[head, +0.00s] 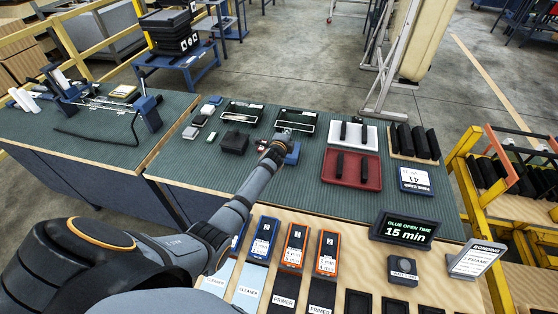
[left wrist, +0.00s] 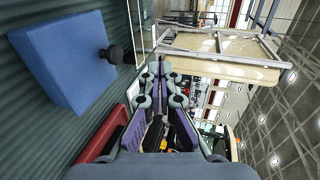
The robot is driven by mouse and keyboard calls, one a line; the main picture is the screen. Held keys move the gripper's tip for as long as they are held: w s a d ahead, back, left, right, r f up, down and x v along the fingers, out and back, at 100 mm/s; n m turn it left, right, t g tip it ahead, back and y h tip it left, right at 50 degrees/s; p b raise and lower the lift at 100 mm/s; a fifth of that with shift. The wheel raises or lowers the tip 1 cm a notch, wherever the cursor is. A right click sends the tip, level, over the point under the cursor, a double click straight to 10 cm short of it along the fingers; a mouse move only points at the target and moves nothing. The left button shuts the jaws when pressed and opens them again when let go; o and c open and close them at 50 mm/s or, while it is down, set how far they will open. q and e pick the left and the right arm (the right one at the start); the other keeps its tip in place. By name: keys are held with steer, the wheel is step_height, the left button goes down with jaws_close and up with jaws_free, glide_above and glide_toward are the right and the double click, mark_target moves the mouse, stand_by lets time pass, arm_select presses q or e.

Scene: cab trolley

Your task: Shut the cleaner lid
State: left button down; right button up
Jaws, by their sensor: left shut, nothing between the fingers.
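A blue block-like box (head: 292,154) stands on the green mat, partly hidden by my left gripper (head: 274,152). In the left wrist view the blue box (left wrist: 62,58) shows a broad plain face and a dark round knob (left wrist: 112,54). I cannot tell whether this is the cleaner lid, or whether it is open or shut. My left gripper (left wrist: 158,88) is shut and empty, beside the blue box, with a gap in the left wrist view. A blue-labelled box (head: 263,240) stands in the front row behind a "CLEANER" card (head: 250,284). My right gripper is not in view.
A red tray (head: 350,182) and a white tray (head: 364,145) with black pieces lie right of my gripper. Wire-like racks (head: 295,120) and a dark box (head: 235,142) lie close by. Orange boxes (head: 296,245) and a "15 min" sign (head: 404,230) stand in front.

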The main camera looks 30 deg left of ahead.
arm_select(q)
steer(key=shift+w+a+f, duration=0.15)
steer(key=shift+w+f, duration=0.1)
steer(key=shift+w, duration=0.15)
steer(key=shift+w+a, duration=0.2)
steer(key=shift+w, duration=0.05)
steer(key=shift+w+a+f, duration=0.2)
steer(key=shift+w+a, duration=0.1)
steer(key=shift+w, duration=0.1)
steer(key=shift+w+p, duration=0.25)
steer(key=shift+p, duration=0.1)
steer(key=shift+w+f+g+p, duration=0.1)
steer(key=shift+w+g+p, duration=0.2)
steer(key=shift+g, duration=0.1)
steer(key=shift+w+a+f+g+h+p, duration=0.1)
steer(key=shift+w+f+g+h+p, duration=0.2)
steer(key=shift+w+f+g+p, duration=0.35)
steer(key=shift+w+a+f+g, duration=0.15)
steer(key=shift+f+g, duration=0.3)
steer(key=shift+g, duration=0.3)
steer(key=shift+w+f+g, duration=0.3)
steer(key=shift+f+g, duration=0.05)
steer(key=shift+g, duration=0.05)
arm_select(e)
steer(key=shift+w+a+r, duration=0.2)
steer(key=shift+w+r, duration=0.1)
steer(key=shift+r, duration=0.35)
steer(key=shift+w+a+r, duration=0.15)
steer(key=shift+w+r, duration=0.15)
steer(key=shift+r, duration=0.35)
